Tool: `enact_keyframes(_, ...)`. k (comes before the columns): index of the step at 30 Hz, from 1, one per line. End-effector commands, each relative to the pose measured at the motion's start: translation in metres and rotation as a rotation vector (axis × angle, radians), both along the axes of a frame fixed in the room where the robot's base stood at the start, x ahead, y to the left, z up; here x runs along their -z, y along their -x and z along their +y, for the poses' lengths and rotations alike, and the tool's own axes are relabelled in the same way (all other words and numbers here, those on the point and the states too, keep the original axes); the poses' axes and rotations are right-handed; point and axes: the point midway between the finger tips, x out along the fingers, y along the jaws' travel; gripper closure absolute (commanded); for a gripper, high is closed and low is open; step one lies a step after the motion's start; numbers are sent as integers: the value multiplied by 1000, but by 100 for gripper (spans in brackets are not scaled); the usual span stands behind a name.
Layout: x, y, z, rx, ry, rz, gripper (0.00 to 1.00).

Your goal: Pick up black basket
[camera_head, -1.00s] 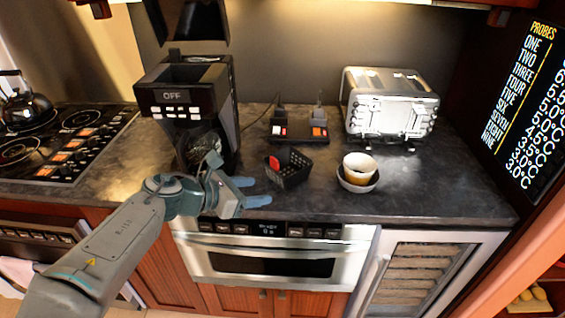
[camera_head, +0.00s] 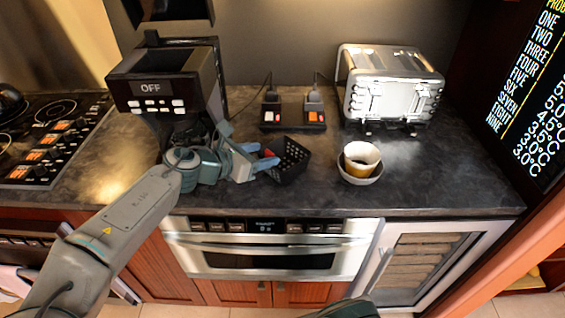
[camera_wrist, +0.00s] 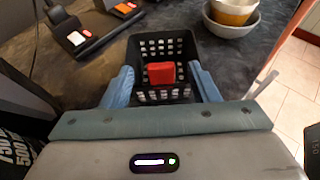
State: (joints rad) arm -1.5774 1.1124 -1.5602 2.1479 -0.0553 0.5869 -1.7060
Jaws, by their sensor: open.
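The black basket (camera_head: 290,158) is a small perforated bin on the dark counter, right of the coffee maker. In the wrist view the basket (camera_wrist: 182,47) lies straight ahead, with a red block (camera_wrist: 161,72) at its near side; I cannot tell if the block is inside. My gripper (camera_head: 267,158) is open at the basket's left side. In the wrist view my gripper's (camera_wrist: 163,88) blue fingers stand at either side of the basket's near end. I cannot tell whether they touch it.
A coffee maker (camera_head: 170,85) stands left of the basket, close to my arm. A power strip (camera_head: 292,118) with plugs lies behind. A bowl (camera_head: 360,173) holding a cup (camera_head: 361,156) sits right, and a toaster (camera_head: 390,85) back right. The front right counter is clear.

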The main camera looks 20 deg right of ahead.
Motion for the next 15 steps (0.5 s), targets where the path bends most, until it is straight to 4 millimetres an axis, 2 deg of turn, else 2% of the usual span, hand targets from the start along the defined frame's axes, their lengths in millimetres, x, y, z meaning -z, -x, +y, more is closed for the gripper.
enact_keyframes(10,20,-15,-34,5,2,1,45)
enact_keyframes(15,25,-20,-43,2,1,0,45)
